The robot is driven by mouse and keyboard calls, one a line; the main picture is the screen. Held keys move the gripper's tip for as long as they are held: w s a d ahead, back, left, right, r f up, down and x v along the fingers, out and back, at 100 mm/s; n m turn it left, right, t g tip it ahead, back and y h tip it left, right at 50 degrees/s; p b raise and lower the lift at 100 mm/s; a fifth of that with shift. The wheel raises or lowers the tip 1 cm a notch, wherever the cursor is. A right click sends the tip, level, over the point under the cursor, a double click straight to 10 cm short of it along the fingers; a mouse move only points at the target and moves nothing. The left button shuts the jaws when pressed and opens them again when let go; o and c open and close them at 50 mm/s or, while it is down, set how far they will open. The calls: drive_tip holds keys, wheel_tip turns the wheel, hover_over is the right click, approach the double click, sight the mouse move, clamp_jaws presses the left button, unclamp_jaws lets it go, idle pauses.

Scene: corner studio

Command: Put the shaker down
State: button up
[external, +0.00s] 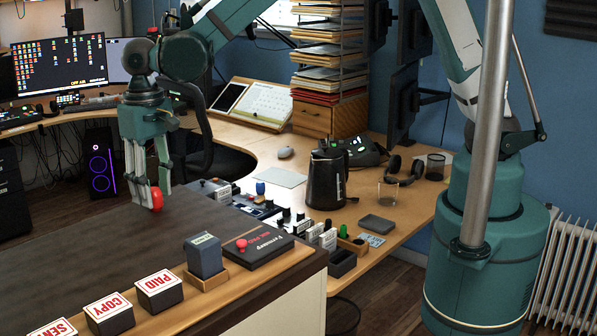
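A small red rounded object (156,198), which looks like the shaker, sits at the fingertips of my gripper (148,196) in the external view. The fingers point down and appear closed on its sides, partly covering it. The gripper is over the far part of the dark-topped counter (110,240). The shaker seems to be held close above that surface; whether it touches the top cannot be told from this single view.
Stamp blocks marked PAID (159,290) and COPY (109,312), a grey block (203,256) and a black box with a red knob (257,246) line the counter's front edge. The dark top behind them is clear. A black kettle (326,178) stands on the wooden desk (405,212).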

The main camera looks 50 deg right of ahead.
sight(154, 189)
wheel_tip(154, 189, up, 10)
drive_tip(key=shift+r, duration=0.25)
idle(0.3)
idle(0.5)
drive_tip(key=d+r+t+y, duration=0.15)
drive_tip(key=d+r, duration=0.35)
drive_tip(key=d, duration=1)
drive_tip(key=d+r+t, duration=0.2)
drive_tip(key=d+r, duration=0.2)
drive_tip(key=d, duration=1.1)
drive_tip(key=s+d+f+t, duration=0.1)
drive_tip(key=s+d, duration=0.4)
drive_tip(key=d, duration=0.3)
drive_tip(key=s+d+f+m+t+h, duration=0.1)
drive_tip(key=s+d, duration=0.4)
drive_tip(key=d, duration=0.4)
drive_tip(key=s+d+f+t, duration=0.1)
drive_tip(key=s+d, duration=0.3)
drive_tip(key=d, duration=0.4)
drive_tip(key=shift+s+d+m+t, duration=0.25)
drive_tip(key=shift+s+m+t, duration=0.1)
drive_tip(key=shift+s+m, duration=0.05)
